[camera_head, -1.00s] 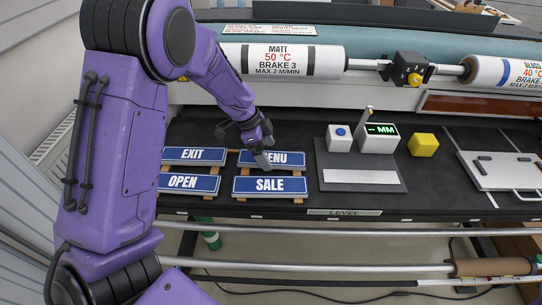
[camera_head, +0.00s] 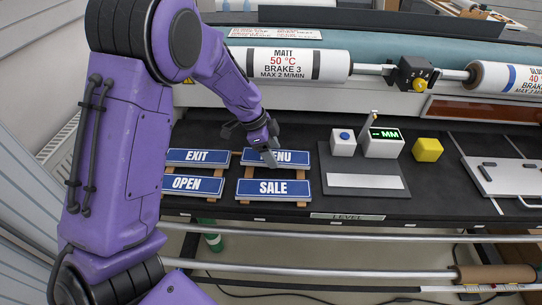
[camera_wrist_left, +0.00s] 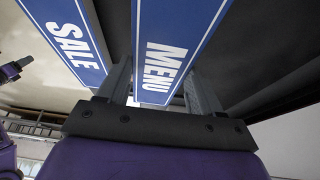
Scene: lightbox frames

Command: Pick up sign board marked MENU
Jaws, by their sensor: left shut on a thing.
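In the left wrist view the MENU board (camera_wrist_left: 165,60) lies between the two fingers (camera_wrist_left: 160,85). I cannot tell whether the board still touches its wooden supports. The SALE board (camera_head: 273,188) is just in front of it.
The EXIT board (camera_head: 197,157) and OPEN board (camera_head: 193,185) lie to the left. A grey plate (camera_head: 345,165), a white block (camera_head: 343,141), an MM display box (camera_head: 382,142) and a yellow block (camera_head: 427,149) are to the right. A roller (camera_head: 290,64) spans behind.

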